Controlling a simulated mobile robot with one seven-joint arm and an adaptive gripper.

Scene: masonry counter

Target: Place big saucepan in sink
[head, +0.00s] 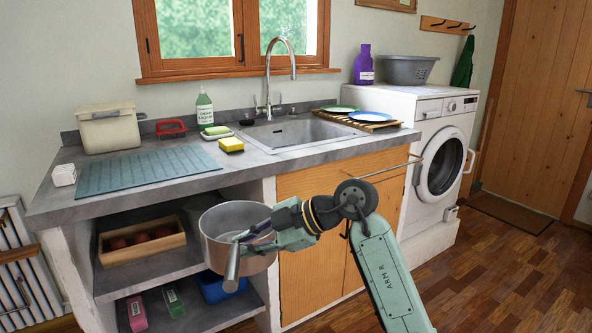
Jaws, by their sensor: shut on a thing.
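The big saucepan (213,225) is a grey metal pan with a handle (232,270) pointing toward the camera. It hangs in the air in front of the open shelves, below the counter's front edge. My gripper (243,240) is shut on the saucepan at its near right side; the exact contact is partly hidden by the fingers. The sink (305,133) is a steel basin set in the grey counter, with a tall curved tap (268,75) behind it. The part of the basin in view looks empty. The saucepan is to the left of the sink and lower.
A yellow sponge (231,145) and a soap bottle (205,108) stand left of the sink. A wooden rack (373,125) with plates is at its right. A teal mat (145,171) covers the left counter. The counter front edge (130,197) lies above the saucepan; shelves are behind it.

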